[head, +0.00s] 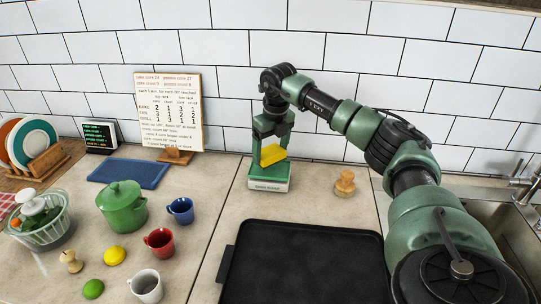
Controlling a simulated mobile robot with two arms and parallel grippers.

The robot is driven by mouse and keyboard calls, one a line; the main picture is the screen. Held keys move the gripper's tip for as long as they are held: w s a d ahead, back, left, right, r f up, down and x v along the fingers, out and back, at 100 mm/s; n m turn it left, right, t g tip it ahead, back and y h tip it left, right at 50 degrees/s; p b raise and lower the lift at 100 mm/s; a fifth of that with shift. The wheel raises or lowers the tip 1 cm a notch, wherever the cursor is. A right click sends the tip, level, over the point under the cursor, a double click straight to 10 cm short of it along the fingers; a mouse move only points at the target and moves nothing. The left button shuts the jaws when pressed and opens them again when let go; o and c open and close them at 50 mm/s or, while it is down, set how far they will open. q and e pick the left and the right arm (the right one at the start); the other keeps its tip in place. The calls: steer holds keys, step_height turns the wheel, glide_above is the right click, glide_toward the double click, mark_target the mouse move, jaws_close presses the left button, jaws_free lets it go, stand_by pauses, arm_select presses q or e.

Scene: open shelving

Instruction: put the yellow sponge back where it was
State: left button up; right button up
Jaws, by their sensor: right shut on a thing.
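The yellow sponge (272,154) is held between the fingers of my right gripper (271,148), which is shut on it. The gripper points down, and the sponge sits right above or on a green and white box (268,183) with a label on its front. I cannot tell whether the sponge touches the box. My left gripper is not in view.
A black griddle tray (305,262) lies in front. A wooden-knobbed brush (345,183) stands right of the box, near the sink (515,225). A green pot (122,207), blue mug (181,210), red mug (160,242) and white mug (146,286) stand to the left. A blue mat (129,173) lies behind.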

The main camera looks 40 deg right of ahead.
mark_target(274, 154)
step_height(274, 154, down, 2)
steer(key=shift+f, duration=0.1)
steer(key=shift+f, duration=0.2)
steer(key=o, duration=1.2)
steer(key=shift+c, duration=0.2)
steer(key=shift+r, duration=0.4)
step_height(274, 154, up, 12)
steer(key=s+b, duration=0.1)
steer(key=shift+s+f, duration=0.15)
steer(key=shift+s, duration=0.2)
